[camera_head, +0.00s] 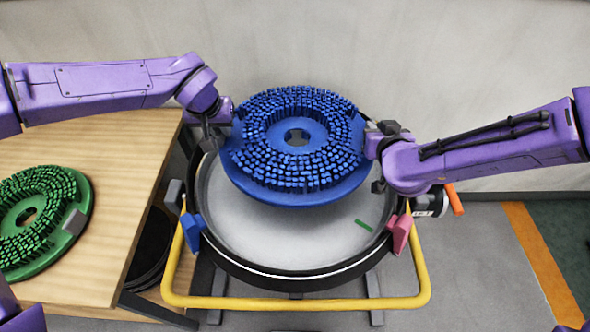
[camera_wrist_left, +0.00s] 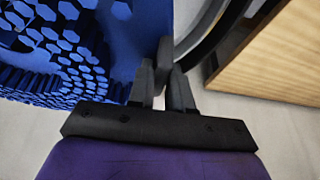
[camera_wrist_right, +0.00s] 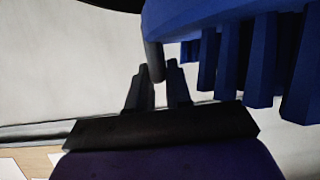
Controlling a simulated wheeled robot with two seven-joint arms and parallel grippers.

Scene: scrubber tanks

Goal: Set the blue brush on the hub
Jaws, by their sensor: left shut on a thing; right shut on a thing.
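The blue brush (camera_head: 298,190) is a round disc with a central hole and bristles facing up. It hangs over the back part of a round black-rimmed housing (camera_head: 250,222) with a pale floor. My left gripper (camera_head: 226,128) is shut on the brush's left edge; the brush also shows in the left wrist view (camera_wrist_left: 60,50). My right gripper (camera_head: 374,148) is shut on its right edge, at a short grey peg (camera_wrist_right: 154,62) in the right wrist view. I cannot see the hub; the brush hides the middle and back of the housing.
A green brush (camera_head: 80,205) lies on a wooden table (camera_head: 110,150) at the left. A yellow bar (camera_head: 300,302) runs around the housing's front, with a blue clamp (camera_head: 192,232) and a pink clamp (camera_head: 402,234). A small green mark (camera_head: 363,225) shows on the housing floor.

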